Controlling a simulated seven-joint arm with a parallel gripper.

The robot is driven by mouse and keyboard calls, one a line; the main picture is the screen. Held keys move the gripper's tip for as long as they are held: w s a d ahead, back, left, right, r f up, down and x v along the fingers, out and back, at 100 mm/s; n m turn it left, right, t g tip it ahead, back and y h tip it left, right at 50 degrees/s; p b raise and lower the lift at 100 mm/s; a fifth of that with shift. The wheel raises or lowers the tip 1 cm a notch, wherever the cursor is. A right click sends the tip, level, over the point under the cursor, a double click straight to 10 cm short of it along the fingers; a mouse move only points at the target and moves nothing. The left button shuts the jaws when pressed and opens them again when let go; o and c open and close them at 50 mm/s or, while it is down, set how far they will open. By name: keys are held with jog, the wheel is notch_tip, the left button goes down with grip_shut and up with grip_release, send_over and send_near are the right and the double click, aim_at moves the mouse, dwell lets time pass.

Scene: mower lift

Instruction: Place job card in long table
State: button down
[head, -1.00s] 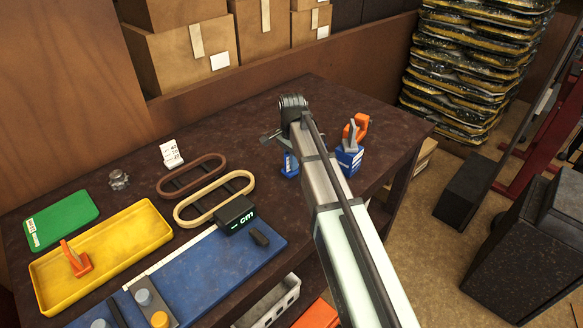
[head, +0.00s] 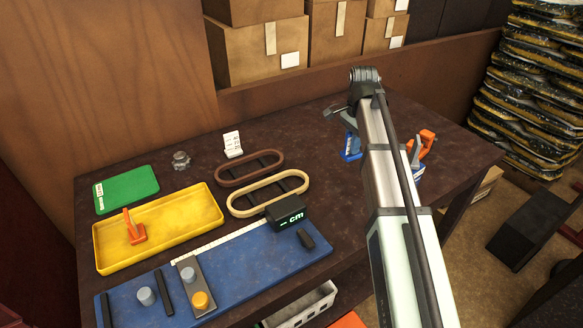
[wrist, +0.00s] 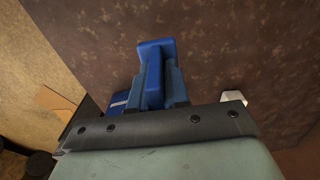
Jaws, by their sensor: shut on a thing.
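My gripper (wrist: 159,78) is shut on a bright blue piece (wrist: 154,50) that stands up between its fingers, above the dark brown table. I cannot tell for sure which thing is the job card: a flat green board (head: 127,188) with a white label lies at the table's left, and a small white card with dark marks (head: 232,144) stands at the back. The long table (head: 300,135) runs along the wooden wall.
A yellow tray (head: 190,222) holding an orange tool (head: 134,228), a blue mat (head: 250,258) with small parts, and two oval belts (head: 268,192) occupy the left half. An orange item (head: 427,138) is beside my arm. Bare tabletop shows at the back middle.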

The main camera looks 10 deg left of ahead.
jog(key=s+a+n, duration=0.2)
jog(key=s+a, duration=0.2)
jog(key=a, duration=0.8)
jog(key=m, duration=0.1)
send_over(180, 219)
jog(key=shift+f, duration=4.55)
jog(key=c, duration=1.6)
grip_release()
jog(key=shift+f, duration=0.15)
jog(key=o, duration=0.5)
